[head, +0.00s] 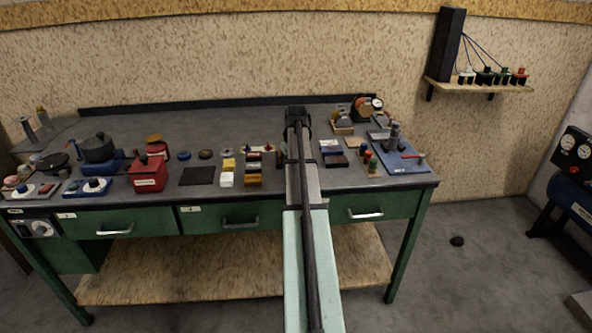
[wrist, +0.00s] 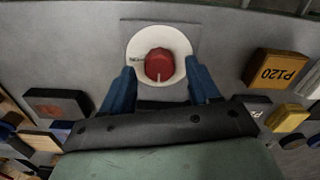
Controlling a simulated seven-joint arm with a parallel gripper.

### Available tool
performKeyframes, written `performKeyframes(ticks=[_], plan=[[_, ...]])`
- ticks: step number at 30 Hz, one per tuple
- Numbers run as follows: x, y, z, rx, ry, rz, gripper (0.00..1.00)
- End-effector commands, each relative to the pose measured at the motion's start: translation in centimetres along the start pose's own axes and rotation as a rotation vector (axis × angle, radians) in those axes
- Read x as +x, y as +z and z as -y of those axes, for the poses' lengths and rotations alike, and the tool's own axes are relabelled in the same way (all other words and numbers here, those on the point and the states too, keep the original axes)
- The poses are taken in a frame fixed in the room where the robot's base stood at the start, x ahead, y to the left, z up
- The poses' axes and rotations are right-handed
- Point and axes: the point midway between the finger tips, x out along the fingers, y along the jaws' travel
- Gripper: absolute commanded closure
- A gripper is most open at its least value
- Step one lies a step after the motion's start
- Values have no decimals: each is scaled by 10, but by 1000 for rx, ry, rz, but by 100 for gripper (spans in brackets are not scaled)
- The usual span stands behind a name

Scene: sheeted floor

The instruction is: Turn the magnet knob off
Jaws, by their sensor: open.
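A red knob (wrist: 158,64) sits on a white round dial (wrist: 135,48) set in a grey surface in the wrist view. A pale pointer line on the knob points towards the bottom of the picture. Partly readable lettering stands at the dial's left. My gripper (wrist: 160,80) is open, with one blue finger on each side of the knob and visible gaps between. No finger visibly touches the knob. In the head view my gripper (head: 298,118) reaches over the back middle of the bench. I cannot pick out the red knob there; my arm may hide it.
An orange P120 block (wrist: 277,69) lies right of the dial, and a dark block with a red mark (wrist: 57,103) lies left. The green bench (head: 240,125) carries a red box (head: 149,175), several small blocks and a blue-based vise (head: 400,157). Its back middle is mostly clear.

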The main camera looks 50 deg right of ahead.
Motion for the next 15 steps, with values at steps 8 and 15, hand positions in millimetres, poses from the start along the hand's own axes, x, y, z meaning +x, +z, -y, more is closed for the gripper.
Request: performKeyframes(ticks=[8, 15], plan=[[-39, -1, 0, 0, 1, -2, 39], [-84, -1, 0, 0, 1, -2, 39]])
